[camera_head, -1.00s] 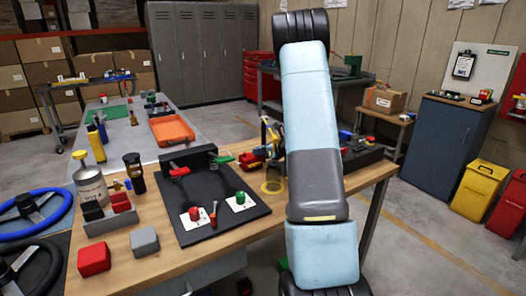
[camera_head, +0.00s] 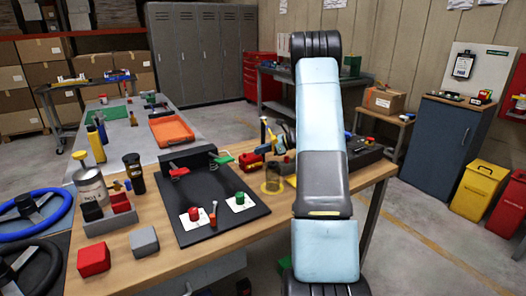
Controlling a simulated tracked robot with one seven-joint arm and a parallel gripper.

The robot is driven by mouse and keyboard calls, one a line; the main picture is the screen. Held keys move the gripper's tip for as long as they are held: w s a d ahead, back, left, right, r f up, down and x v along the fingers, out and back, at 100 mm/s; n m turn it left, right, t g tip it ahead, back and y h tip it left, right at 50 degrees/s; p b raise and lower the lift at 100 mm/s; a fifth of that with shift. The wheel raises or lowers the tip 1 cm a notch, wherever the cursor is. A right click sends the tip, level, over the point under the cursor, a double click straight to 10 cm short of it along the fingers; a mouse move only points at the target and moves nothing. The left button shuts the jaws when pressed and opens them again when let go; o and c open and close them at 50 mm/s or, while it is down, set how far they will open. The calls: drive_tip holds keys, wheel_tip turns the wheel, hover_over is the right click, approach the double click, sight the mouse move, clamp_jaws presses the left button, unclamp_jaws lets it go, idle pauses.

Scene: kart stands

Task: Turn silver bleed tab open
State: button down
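I cannot make out the silver bleed tab; it is too small or hidden behind my arm. A clear amber cup (camera_head: 273,183) stands on the wooden bench, just left of my arm. A small yellow, blue and dark piece (camera_head: 268,135) shows above and behind the cup, beside the arm. I cannot tell whether it belongs to my gripper. My arm covers the area to its right, and the gripper's fingers cannot be made out.
A black board (camera_head: 212,200) with red and green levers and knobs lies left of the cup. Red and grey blocks, a metal can (camera_head: 91,187) and a dark bottle (camera_head: 134,172) stand farther left. A black tray (camera_head: 364,152) is right of my arm.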

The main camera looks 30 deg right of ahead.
drive_tip(key=n+g+y, duration=0.1)
drive_tip(key=n+g, duration=0.1)
drive_tip(key=w+n+g+y, duration=0.1)
drive_tip(key=n+g, duration=0.1)
drive_tip(key=shift+w+d+y, duration=0.1)
drive_tip(key=shift+y, duration=0.3)
drive_tip(key=shift+n+g, duration=0.7)
drive_tip(key=shift+g, duration=0.1)
drive_tip(key=shift+w, duration=0.1)
drive_tip(key=c, duration=1.3)
unclamp_jaws()
